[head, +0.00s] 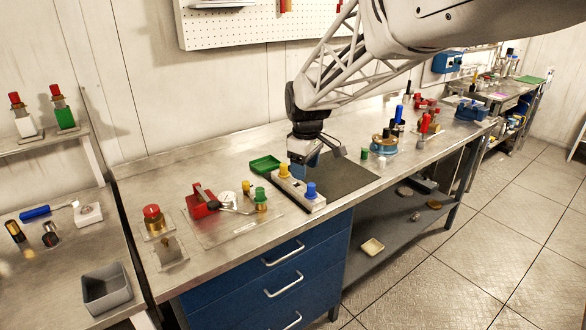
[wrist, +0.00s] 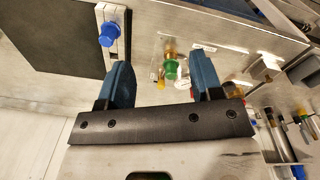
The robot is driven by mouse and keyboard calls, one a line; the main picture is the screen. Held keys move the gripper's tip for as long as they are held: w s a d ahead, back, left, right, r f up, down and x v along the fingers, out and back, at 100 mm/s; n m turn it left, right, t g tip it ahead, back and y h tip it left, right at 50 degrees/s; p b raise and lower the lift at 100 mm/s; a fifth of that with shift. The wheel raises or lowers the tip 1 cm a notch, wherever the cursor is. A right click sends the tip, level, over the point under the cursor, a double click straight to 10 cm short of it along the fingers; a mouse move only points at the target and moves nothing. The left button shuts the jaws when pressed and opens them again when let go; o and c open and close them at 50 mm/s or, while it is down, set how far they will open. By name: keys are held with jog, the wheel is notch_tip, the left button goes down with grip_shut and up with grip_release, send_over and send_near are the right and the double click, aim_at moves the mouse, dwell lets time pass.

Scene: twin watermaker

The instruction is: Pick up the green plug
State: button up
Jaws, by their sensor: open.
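A green-topped brass fitting (head: 261,199) stands on a clear plate on the bench, left of the white block. In the wrist view its green top (wrist: 170,69) shows between my fingers in the picture, farther off and untouched. A separate small green cylinder (head: 364,153) stands on the bench right of the dark mat. I cannot tell from the frames which of the two is the green plug. My gripper (head: 304,162) is open and empty, above the bench near the white block and mat. It also shows in the wrist view (wrist: 162,77).
A red device (head: 201,203) and a white round part (head: 228,200) stand left. The dark mat (head: 342,174) is mostly clear.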

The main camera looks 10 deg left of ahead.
aim_at(260, 188)
jog(key=w+a+f+n, duration=0.1)
jog(key=w+a+f, duration=0.1)
jog(key=a, duration=0.3)
jog(key=w+a+f+n, duration=0.2)
jog(key=a+f, duration=0.1)
jog(key=a, duration=0.2)
jog(key=w+a+f+n, duration=0.1)
jog(key=w+a+f, duration=0.2)
jog(key=a, duration=0.2)
jog(key=shift+w+n+g, duration=0.1)
jog(key=shift+n+g, duration=0.2)
jog(key=shift+f, duration=1.25)
jog(key=shift+f, duration=0.15)
jog(key=shift+f, duration=2.45)
grip_shut()
